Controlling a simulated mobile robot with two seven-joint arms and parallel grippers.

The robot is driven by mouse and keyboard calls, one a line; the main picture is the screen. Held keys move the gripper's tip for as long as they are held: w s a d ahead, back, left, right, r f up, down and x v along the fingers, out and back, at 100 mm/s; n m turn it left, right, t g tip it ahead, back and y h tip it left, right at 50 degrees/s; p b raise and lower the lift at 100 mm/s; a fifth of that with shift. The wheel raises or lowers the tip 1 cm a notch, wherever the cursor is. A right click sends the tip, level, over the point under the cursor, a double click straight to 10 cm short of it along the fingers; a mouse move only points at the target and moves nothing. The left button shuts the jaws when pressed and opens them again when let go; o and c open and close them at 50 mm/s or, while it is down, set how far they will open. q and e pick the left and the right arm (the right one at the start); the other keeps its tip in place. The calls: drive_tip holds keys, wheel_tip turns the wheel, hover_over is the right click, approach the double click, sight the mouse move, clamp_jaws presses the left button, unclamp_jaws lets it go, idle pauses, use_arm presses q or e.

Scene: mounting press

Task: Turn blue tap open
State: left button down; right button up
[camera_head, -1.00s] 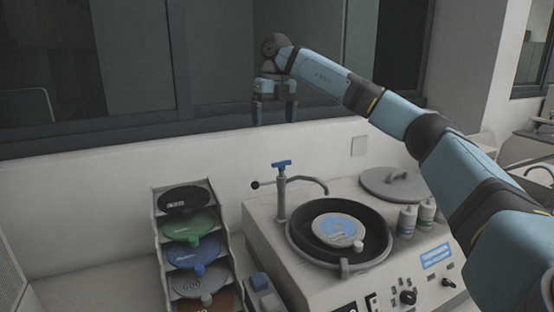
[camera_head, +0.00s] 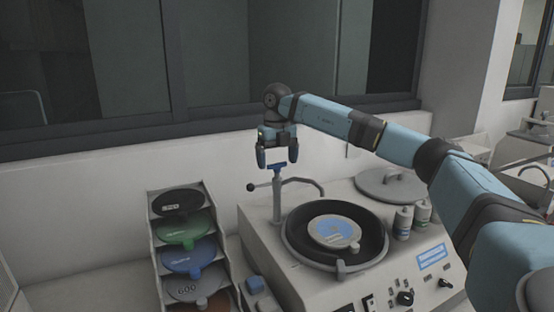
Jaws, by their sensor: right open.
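The blue tap (camera_head: 279,168) is a small blue T-shaped handle on top of a grey upright post at the back left of the machine. A grey spout (camera_head: 305,182) curves from the post to the right over the bowl. My right gripper (camera_head: 276,163) points downward just above the tap, with one finger on each side of the handle's top. Its jaws are open. I cannot tell whether the fingers touch the handle. My left gripper is not in view.
The grey machine (camera_head: 262,232) has a round dark bowl (camera_head: 375,245) with a disc (camera_head: 335,232) in it. A rack (camera_head: 154,240) of several coloured discs stands at left. Two bottles (camera_head: 402,224) and a round lid (camera_head: 392,184) sit at right. A wall with a window is behind.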

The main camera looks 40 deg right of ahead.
drive_tip(key=shift+f, duration=0.25)
drive_tip(key=c, duration=0.9)
